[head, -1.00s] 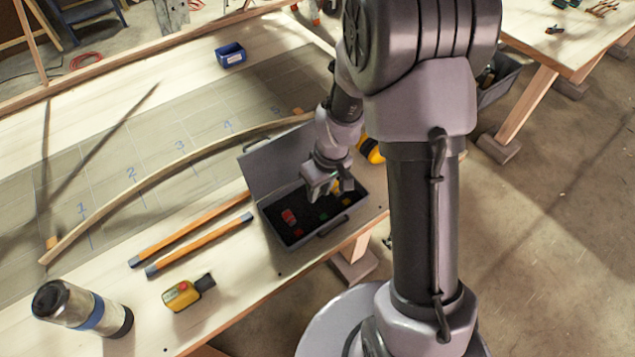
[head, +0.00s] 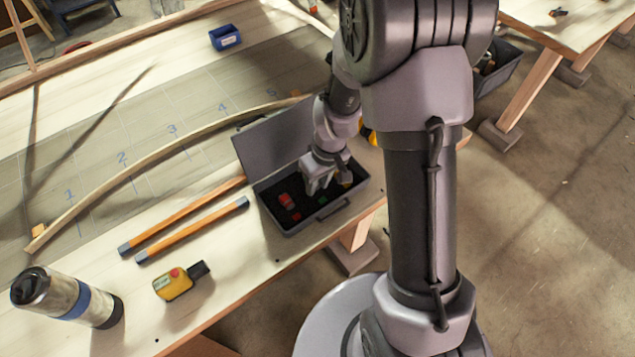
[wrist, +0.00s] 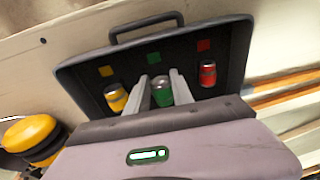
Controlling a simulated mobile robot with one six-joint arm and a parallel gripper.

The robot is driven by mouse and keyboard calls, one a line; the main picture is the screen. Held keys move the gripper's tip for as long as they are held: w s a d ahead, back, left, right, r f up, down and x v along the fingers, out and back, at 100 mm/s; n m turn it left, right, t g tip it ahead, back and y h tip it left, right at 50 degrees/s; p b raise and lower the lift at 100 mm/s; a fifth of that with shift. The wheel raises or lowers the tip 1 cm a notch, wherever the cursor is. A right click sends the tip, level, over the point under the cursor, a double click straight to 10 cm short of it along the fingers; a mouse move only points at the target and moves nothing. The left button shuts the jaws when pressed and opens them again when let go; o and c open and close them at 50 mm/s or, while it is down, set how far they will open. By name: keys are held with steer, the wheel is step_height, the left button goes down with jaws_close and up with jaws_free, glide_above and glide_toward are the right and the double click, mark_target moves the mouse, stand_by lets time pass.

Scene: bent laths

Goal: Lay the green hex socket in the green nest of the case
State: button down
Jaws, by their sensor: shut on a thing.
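My gripper (wrist: 160,88) is shut on the green hex socket (wrist: 161,94), which sits between its two fingers in the wrist view. The open grey case (head: 287,229) has a black lining with green (wrist: 153,58), yellow (wrist: 106,71) and red (wrist: 203,45) squares. The green socket is in line with the green square, between the other sockets. I cannot tell whether it touches the lining. The green nest itself is hidden by the socket and fingers. In the head view my gripper (head: 320,188) is down over the case, hiding the green socket.
A red socket (wrist: 207,73) and a yellow socket (wrist: 116,98) lie in the case on either side. The raised lid (head: 268,148) stands behind. Two wooden bars (head: 195,228), a yellow tool (head: 175,284), a flask (head: 68,299) and a long bent lath (head: 135,172) lie to the left.

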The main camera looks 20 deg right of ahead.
steer(key=shift+f+b, duration=0.5)
steer(key=shift+b, duration=0.1)
stand_by(0.3)
steer(key=c, duration=1)
jaws_free()
steer(key=shift+c, duration=0.2)
steer(key=shift+r, duration=0.1)
step_height(320, 180, up, 7)
steer(key=p, duration=0.5)
